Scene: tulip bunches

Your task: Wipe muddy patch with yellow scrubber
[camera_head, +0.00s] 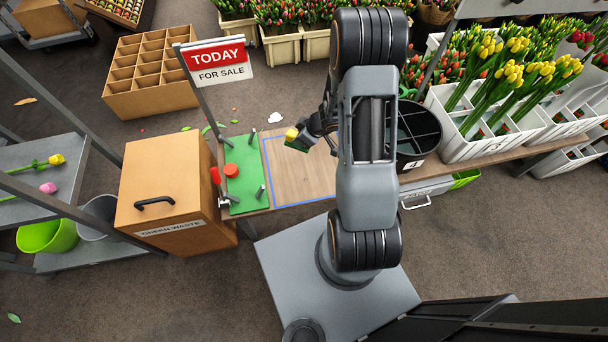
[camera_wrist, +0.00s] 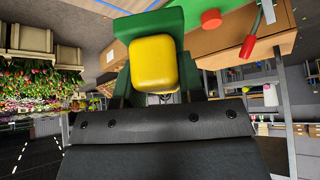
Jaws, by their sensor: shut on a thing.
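The yellow scrubber (camera_head: 291,134) is held at the end of my arm, above the wooden bench area outlined in blue (camera_head: 290,180). My gripper (camera_head: 298,141) is shut on it. In the wrist view the scrubber (camera_wrist: 155,63) is a rounded yellow block, with green parts around it at the gripper (camera_wrist: 157,92). I cannot tell whether it touches the bench. I can make out no muddy patch on the visible wood; my arm hides the right part of the outlined area.
Left of the outlined area lies a green board (camera_head: 243,195) with a red button (camera_head: 231,170) and upright pegs. A sign (camera_head: 218,61) rises behind the bench. A black divided bucket (camera_head: 418,130) and white tulip crates (camera_head: 470,148) stand right.

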